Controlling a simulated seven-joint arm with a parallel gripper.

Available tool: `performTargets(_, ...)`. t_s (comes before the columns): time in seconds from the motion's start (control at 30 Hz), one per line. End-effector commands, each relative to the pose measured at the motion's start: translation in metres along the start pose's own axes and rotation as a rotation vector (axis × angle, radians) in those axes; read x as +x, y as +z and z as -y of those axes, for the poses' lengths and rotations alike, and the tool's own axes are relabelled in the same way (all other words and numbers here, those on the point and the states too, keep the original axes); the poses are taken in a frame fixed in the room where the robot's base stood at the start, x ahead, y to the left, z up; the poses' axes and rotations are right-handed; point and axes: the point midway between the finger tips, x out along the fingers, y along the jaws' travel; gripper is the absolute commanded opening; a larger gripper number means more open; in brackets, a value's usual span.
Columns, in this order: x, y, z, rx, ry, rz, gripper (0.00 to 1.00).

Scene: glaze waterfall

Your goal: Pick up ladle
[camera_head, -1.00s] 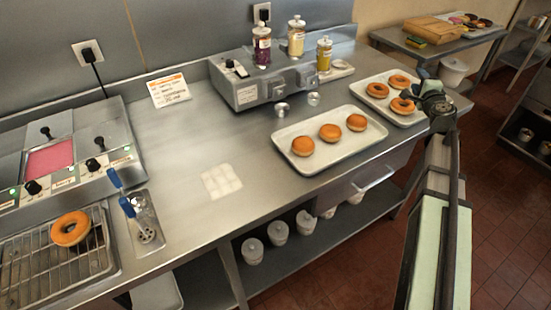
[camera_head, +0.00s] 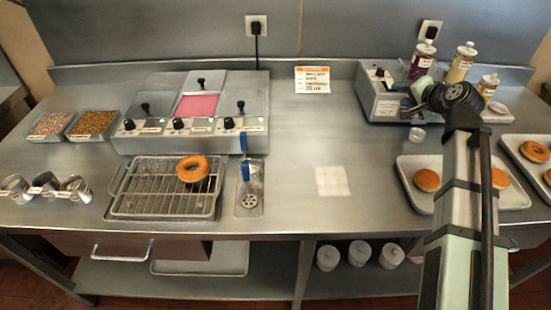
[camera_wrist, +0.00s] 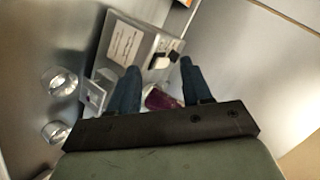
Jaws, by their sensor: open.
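Two blue-handled utensils stand in a small steel well (camera_head: 250,208) on the counter, right of the wire rack. One blue handle (camera_head: 245,170) is nearer and the other (camera_head: 243,142) is behind it. Their lower ends are hard to make out, so I cannot tell which is the ladle. My gripper is open and empty in the wrist view (camera_wrist: 158,68), its two dark fingers apart. In the head view my arm is at the right, in front of the dispenser machine, far from the utensils. Its fingers are not clear there.
The dispenser machine (camera_head: 385,105), with jars on top, is close to my gripper. A tray (camera_head: 412,182) of doughnuts is at the right. The wire rack (camera_head: 140,198) holds one doughnut (camera_head: 193,169). Counter around the white square (camera_head: 332,181) is clear.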

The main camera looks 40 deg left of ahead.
Motion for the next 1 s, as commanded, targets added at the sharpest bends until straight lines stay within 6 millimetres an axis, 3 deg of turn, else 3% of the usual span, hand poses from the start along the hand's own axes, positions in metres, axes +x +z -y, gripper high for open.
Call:
performTargets(0.03, 0.006, 0.02, 0.018, -0.038, 0.01, 0.039, 0.49)
performTargets(0.2, 0.017, 0.078, 0.06, -0.156, 0.064, 0.153, 0.49)
performTargets(0.47, 0.018, 0.165, 0.116, -0.334, 0.154, 0.301, 0.49)
performTargets(0.77, -0.002, 0.257, 0.171, -0.53, 0.266, 0.427, 0.49)
performTargets(1.0, -0.033, 0.322, 0.208, -0.678, 0.362, 0.495, 0.49)
